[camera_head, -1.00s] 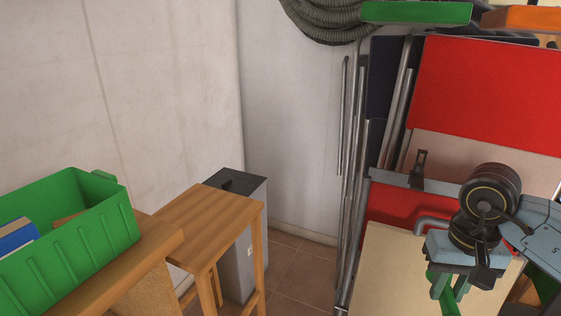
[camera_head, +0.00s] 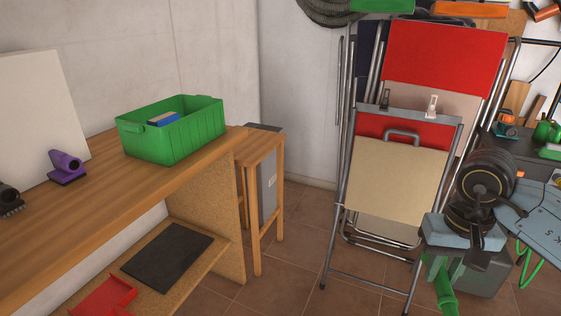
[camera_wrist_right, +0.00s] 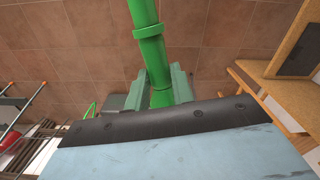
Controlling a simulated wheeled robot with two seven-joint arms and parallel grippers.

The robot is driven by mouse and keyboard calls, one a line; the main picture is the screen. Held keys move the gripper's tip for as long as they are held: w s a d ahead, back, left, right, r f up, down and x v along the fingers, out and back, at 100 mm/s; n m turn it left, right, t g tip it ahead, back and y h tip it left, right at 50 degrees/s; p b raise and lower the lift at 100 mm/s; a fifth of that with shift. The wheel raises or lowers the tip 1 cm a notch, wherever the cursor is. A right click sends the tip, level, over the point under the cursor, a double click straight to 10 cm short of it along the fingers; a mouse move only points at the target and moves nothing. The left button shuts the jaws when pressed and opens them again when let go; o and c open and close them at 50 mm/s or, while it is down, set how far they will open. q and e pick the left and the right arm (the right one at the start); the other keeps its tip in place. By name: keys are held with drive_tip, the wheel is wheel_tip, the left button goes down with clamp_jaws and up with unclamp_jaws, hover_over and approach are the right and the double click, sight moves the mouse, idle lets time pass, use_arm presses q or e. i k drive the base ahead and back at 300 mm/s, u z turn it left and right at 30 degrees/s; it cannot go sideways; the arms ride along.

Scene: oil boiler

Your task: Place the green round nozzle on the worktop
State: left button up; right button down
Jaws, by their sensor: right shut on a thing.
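The green round nozzle (camera_head: 446,292) is a bright green tube at the lower right of the head view, partly cut off by the frame's bottom edge. My right gripper (camera_head: 443,272) is shut on it and holds it in the air over the floor. The right wrist view shows the nozzle (camera_wrist_right: 147,40) running out between the fingers of my right gripper (camera_wrist_right: 158,88). The wooden worktop (camera_head: 70,222) is at the left of the head view, well apart from the nozzle. My left gripper is not in view.
A green crate (camera_head: 175,143), a purple item (camera_head: 67,168) and a dark tool (camera_head: 9,199) stand on the worktop. Its front middle is clear. A wooden stool (camera_head: 258,150) stands at its right end. Folded chairs (camera_head: 395,180) lean at the wall. Tiled floor lies between.

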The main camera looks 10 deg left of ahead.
sight(85, 216)
drive_tip(key=k, duration=0.1)
drive_tip(key=u, duration=1)
